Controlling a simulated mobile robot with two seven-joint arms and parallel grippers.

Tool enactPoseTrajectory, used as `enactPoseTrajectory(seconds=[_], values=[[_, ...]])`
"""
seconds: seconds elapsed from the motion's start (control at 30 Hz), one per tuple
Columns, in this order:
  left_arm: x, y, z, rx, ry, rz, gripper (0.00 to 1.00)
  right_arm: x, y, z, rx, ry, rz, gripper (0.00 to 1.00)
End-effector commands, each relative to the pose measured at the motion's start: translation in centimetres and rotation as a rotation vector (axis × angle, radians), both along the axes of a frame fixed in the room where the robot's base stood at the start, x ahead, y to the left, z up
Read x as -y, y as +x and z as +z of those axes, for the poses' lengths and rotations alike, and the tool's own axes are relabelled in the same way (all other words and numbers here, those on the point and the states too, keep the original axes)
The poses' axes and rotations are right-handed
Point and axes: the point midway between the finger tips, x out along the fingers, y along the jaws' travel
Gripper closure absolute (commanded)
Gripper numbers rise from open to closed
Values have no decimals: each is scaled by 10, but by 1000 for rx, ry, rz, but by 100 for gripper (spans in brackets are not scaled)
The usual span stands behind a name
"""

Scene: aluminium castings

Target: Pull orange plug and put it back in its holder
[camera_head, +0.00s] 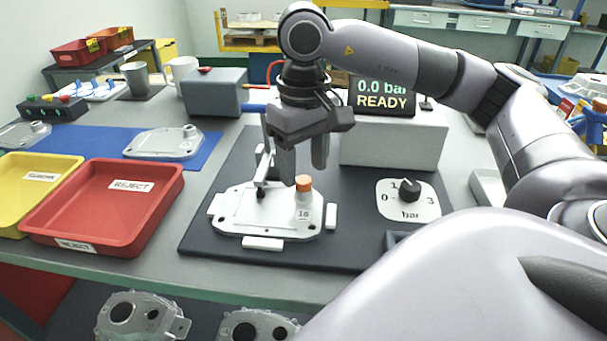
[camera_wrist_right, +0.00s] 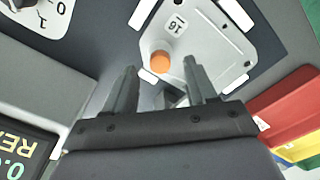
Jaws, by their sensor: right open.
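The orange plug (camera_head: 303,183) stands upright on the boss of a light grey casting (camera_head: 240,216) marked 16, which lies on a dark mat. My right gripper (camera_head: 303,168) points down, open and empty, just above the plug. In the right wrist view, the orange plug (camera_wrist_right: 160,62) appears as a round top between the two fingertips (camera_wrist_right: 161,68), with a gap on each side. I cannot tell which object is the plug's holder. My left gripper is not in view.
A display box (camera_head: 385,145) reading 0.0 bar READY stands behind right, with a bar dial (camera_head: 408,200) in front. Red (camera_head: 150,215) and yellow (camera_head: 12,205) trays lie left. A grey block (camera_head: 215,95) stands behind left. A second casting (camera_head: 165,145) lies on a blue mat (camera_head: 205,150).

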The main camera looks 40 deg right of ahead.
Motion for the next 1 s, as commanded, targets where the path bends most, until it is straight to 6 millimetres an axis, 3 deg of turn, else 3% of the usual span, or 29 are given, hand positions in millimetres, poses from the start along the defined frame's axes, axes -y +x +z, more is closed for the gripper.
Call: enactPoseTrajectory(seconds=[0.13, 0.4, 0.43, 0.6, 1.0], values=[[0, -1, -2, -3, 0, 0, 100, 0, 0, -18, -1, 0, -2, 43], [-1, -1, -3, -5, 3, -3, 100, 0, 0, -22, 1, 2, -1, 43], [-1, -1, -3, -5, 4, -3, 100, 0, 0, -22, 1, 2, -1, 47], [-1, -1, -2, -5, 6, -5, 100, 0, 0, -22, 1, 2, -1, 100], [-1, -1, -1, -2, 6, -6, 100, 0, 0, -18, 2, 2, -1, 100]])
